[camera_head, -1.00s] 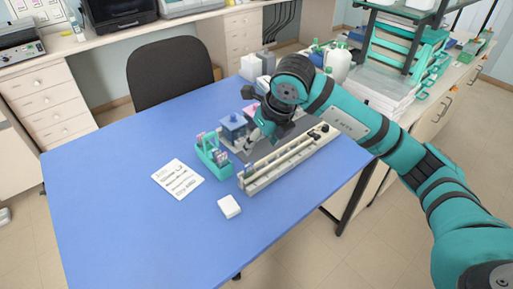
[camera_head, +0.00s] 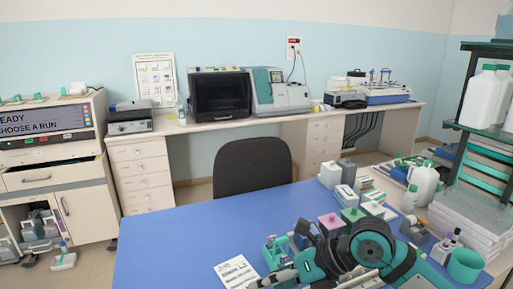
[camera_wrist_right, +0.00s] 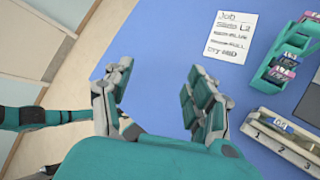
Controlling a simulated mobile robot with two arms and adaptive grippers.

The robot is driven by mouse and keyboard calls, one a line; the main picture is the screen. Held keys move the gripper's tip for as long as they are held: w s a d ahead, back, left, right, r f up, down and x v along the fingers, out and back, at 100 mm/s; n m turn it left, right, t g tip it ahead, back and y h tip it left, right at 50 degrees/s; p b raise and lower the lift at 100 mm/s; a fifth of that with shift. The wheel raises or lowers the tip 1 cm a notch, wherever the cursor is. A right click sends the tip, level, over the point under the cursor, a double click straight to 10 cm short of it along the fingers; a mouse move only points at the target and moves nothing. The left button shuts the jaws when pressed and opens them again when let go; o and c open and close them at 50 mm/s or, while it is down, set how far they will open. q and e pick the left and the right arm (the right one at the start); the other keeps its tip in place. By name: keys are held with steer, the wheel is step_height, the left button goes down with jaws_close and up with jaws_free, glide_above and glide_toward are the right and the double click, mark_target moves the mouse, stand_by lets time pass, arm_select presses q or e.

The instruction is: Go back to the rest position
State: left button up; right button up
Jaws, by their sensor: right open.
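My right gripper (camera_wrist_right: 158,85) is open in the right wrist view. Its two fingers are wide apart over bare blue table, with nothing between them. In the head view my right arm (camera_head: 370,255) reaches in from the lower right, low in the picture, and covers part of the table equipment. My left gripper is not in view. A white job card (camera_wrist_right: 230,37) lies on the table to the right of the right gripper; it also shows in the head view (camera_head: 236,272).
A teal slide holder (camera_wrist_right: 270,63) and a numbered pale rack (camera_wrist_right: 262,124) stand right of the gripper. Stain containers (camera_head: 330,222) and white bottles (camera_head: 424,183) stand around my arm. A dark chair (camera_head: 252,165) is behind the blue table (camera_head: 185,240), whose left part is clear.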

steer(key=s+a+r+m+t+y, duration=0.1)
steer(key=s+a+r+m+y, duration=0.15)
steer(key=r+y, duration=0.3)
steer(key=s+a+r+m+t+y, duration=0.25)
steer(key=a+r+y, duration=0.2)
steer(key=r, duration=0.25)
steer(key=w+d+r+m+t+h, duration=0.2)
steer(key=w+d+m+t, duration=0.2)
steer(key=d+m+t, duration=0.6)
steer(key=d+f+m+h, duration=0.6)
steer(key=f+m+h, duration=0.3)
steer(key=m, duration=0.2)
steer(key=d+f+m+h, duration=0.7)
steer(key=f+m+h, duration=0.2)
steer(key=m, duration=0.2)
steer(key=s+f+m+g, duration=0.3)
steer(key=s+f+g, duration=1)
steer(key=s+f, duration=0.8)
step_height(320, 180, down, 22)
steer(key=s, duration=0.1)
steer(key=s+d+f+g, duration=0.2)
steer(key=s+d+f, duration=0.1)
steer(key=s+f, duration=1.4)
steer(key=shift+s+f+y, duration=0.3)
steer(key=shift+s+f, duration=0.05)
steer(key=shift+f, duration=0.55)
